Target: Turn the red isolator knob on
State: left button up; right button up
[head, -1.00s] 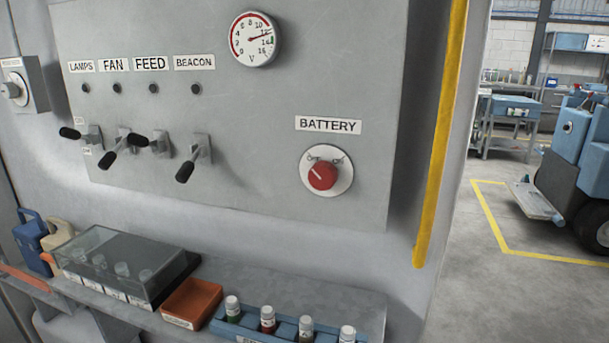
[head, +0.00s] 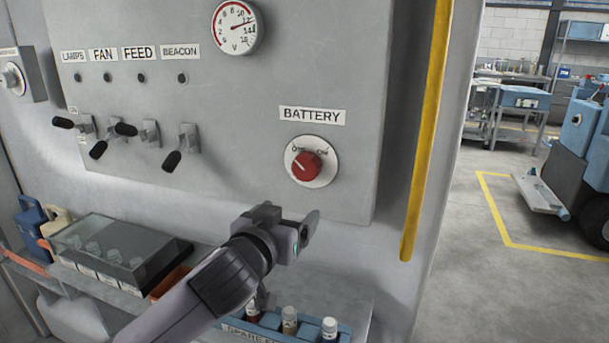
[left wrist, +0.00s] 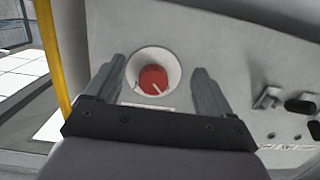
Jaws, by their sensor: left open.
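The red isolator knob (head: 306,165) sits on a round white plate under the BATTERY label (head: 312,115) on the grey panel. Its white pointer line points to the upper left in the head view. My left gripper (head: 306,222) is just below the knob, in front of the panel. In the left wrist view the knob (left wrist: 153,79) shows between the two fingers of the open gripper (left wrist: 160,85), ahead of them and apart from them. Nothing is held. My right gripper is not in view.
Several black-handled toggle switches (head: 172,160) stick out of the panel left of the knob. A dial gauge (head: 234,27) is above. A shelf below holds a clear-lidded box (head: 120,250) and a blue rack (head: 262,333) of bottles. A yellow strip (head: 427,130) runs at right.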

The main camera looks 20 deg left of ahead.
aim_at(304, 166)
pick_arm(q)
jog(key=shift+t, duration=0.9)
jog(key=shift+w+d+r+p, duration=0.1)
jog(key=shift+w+r+p, duration=0.15)
jog(key=shift+w+r, duration=1)
jog(key=shift+w+r+p, duration=0.3)
jog(key=shift+w+r, duration=0.35)
jog(key=shift+w, duration=1.15)
jog(key=shift+w+d+r+p, duration=0.1)
jog(key=shift+w+r+p, duration=0.15)
jog(key=shift+w+r, duration=1)
jog(key=shift+w+f, duration=0.3)
jog(key=c, duration=1)
